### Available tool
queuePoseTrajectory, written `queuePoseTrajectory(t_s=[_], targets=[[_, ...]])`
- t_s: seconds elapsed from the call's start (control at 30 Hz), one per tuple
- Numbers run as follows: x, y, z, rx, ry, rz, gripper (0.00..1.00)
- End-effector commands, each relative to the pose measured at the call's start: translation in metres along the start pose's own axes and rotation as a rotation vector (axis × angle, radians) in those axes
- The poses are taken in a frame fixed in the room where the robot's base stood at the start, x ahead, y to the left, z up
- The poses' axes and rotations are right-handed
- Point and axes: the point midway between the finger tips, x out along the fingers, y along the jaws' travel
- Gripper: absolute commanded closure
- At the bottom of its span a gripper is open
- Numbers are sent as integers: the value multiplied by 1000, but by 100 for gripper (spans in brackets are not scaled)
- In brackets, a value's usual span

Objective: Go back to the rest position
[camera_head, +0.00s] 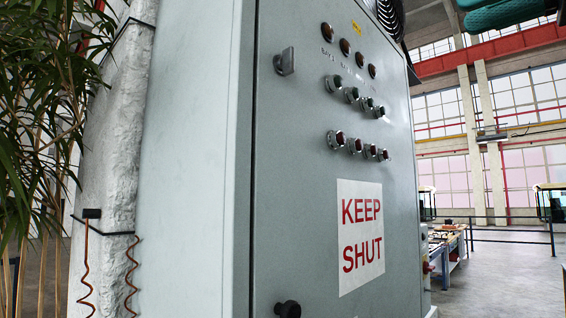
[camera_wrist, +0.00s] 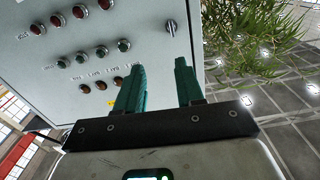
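My gripper (camera_wrist: 160,64) shows in the wrist view with its two teal fingers apart and nothing between them. It is in front of the upper part of a grey control cabinet (camera_head: 300,200). The cabinet's panel (camera_wrist: 55,85) also shows in the wrist view, turned round, apparently beyond the fingers. The cabinet door looks shut in the head view. A grey turn handle (camera_head: 285,62) sits at its upper left; it also shows in the wrist view (camera_wrist: 171,27), beyond the fingertips.
Several lamps and buttons (camera_head: 355,145) stick out of the door, above a KEEP SHUT sign (camera_head: 361,235). A black knob (camera_head: 288,309) is low on the door. A leafy plant (camera_head: 40,100) stands at left. Open floor (camera_head: 500,280) and a workbench (camera_head: 446,250) lie at right.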

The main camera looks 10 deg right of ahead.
Motion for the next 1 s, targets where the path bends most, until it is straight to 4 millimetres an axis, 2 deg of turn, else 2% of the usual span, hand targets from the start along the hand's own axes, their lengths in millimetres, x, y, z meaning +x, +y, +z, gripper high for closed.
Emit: queuePoseTrajectory(t_s=[0.27, 0.47, 0.57, 0.73, 0.87, 0.9, 0.97, 1.0], targets=[[21, 40, 34, 75, -11, 27, 63], [45, 81, 81, 158, -32, 63, 63], [63, 108, 121, 218, -56, 91, 63], [95, 150, 211, 327, -120, 156, 63], [113, 170, 286, 400, -185, 209, 63], [118, 174, 311, 420, -207, 225, 63], [123, 178, 347, 448, -243, 250, 63], [126, 180, 372, 466, -268, 266, 63]])
